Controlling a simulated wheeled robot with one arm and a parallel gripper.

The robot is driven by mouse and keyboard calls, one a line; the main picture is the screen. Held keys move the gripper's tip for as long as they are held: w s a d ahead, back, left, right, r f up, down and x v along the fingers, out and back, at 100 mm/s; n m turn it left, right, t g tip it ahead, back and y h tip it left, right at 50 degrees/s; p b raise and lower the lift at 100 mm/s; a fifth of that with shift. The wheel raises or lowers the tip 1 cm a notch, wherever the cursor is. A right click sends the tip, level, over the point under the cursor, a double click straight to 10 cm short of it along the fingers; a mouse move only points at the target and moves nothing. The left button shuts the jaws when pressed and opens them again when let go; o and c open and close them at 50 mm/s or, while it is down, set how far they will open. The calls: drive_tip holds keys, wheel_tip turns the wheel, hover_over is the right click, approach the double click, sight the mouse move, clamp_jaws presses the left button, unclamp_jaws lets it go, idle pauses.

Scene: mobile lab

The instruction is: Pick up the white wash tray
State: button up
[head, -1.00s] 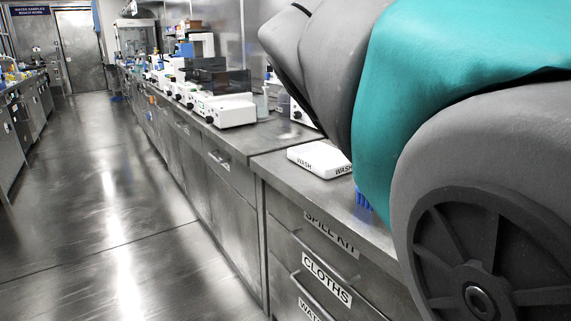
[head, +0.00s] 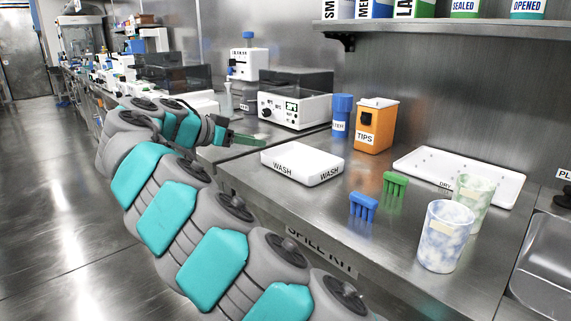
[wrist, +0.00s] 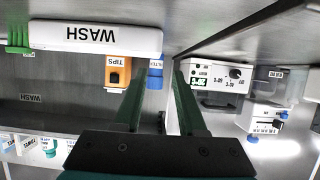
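The white wash tray (head: 302,163) is a shallow white block with WASH lettering on its sides. It lies on the steel bench near the front edge. In the wrist view, which is upside down, the tray (wrist: 95,38) is at the upper left, outside the fingers. My gripper (head: 250,138) is just left of the tray in the head view, apart from it. The wrist view shows my gripper's green fingers (wrist: 160,74) spread apart with nothing held between them.
Blue (head: 363,207) and green (head: 396,185) racks stand right of the tray. A white instrument (head: 295,100) is behind my gripper. Two marbled cups (head: 446,235) and a drying tray (head: 505,185) are at right.

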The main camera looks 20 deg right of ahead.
drive_tip(key=shift+w+d+f, duration=0.2)
drive_tip(key=shift+w+f, duration=0.1)
drive_tip(key=shift+s+p+x, duration=0.15)
drive_tip(key=shift+p+x, duration=0.15)
drive_tip(key=shift+x, duration=1.5)
drive_tip(key=shift+s+p+x, duration=0.1)
drive_tip(key=shift+p+x, duration=0.15)
drive_tip(key=shift+x, duration=1.5)
drive_tip(key=shift+f, duration=0.1)
clamp_jaws()
